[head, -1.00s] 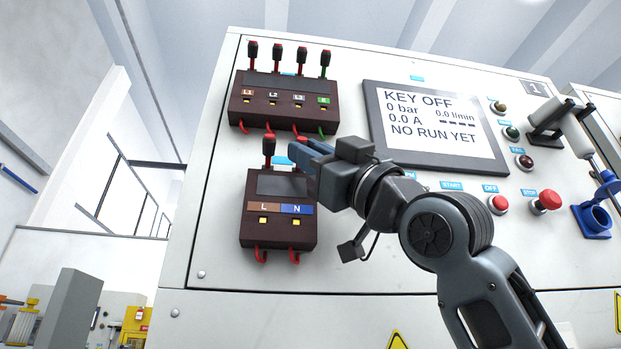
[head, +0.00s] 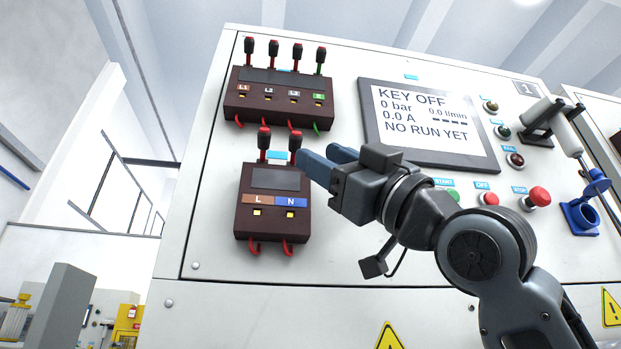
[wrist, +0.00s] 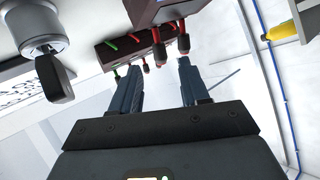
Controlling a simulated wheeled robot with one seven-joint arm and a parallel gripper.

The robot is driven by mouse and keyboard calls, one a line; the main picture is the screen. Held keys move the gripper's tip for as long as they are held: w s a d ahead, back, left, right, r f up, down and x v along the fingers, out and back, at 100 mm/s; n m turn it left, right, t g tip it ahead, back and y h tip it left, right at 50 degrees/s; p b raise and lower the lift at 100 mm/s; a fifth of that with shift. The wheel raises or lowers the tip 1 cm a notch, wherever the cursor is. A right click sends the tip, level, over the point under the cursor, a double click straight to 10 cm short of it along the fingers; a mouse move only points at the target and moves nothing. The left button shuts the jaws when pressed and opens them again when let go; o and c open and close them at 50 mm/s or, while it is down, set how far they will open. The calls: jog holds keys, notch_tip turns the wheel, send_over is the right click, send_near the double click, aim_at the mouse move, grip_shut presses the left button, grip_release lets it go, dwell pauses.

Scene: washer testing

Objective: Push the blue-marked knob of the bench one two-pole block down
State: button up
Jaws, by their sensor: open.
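The brown two-pole block (head: 264,228) is on the bench panel, with a brown L mark and a blue N mark. Its two red-black knobs stand up from its top edge. The blue-marked knob (head: 295,142) is the right one; the L knob (head: 264,139) is left of it. My gripper (head: 316,156) is open, its fingers pointing left, with the tips just right of the blue-marked knob. In the wrist view the block (wrist: 168,10) hangs inverted beyond my gripper (wrist: 159,66). The blue-marked knob (wrist: 158,48) appears between the finger lines there; contact cannot be told.
A four-pole block (head: 278,104) with several knobs sits just above. A display (head: 430,125) reading KEY OFF is at the right, behind my arm. Buttons, a red mushroom button (head: 538,197) and a blue socket (head: 585,215) lie further right. The panel left of the blocks is clear.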

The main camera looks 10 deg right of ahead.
jog(key=v, duration=0.3)
jog(key=shift+o, duration=0.4)
dwell(1.4)
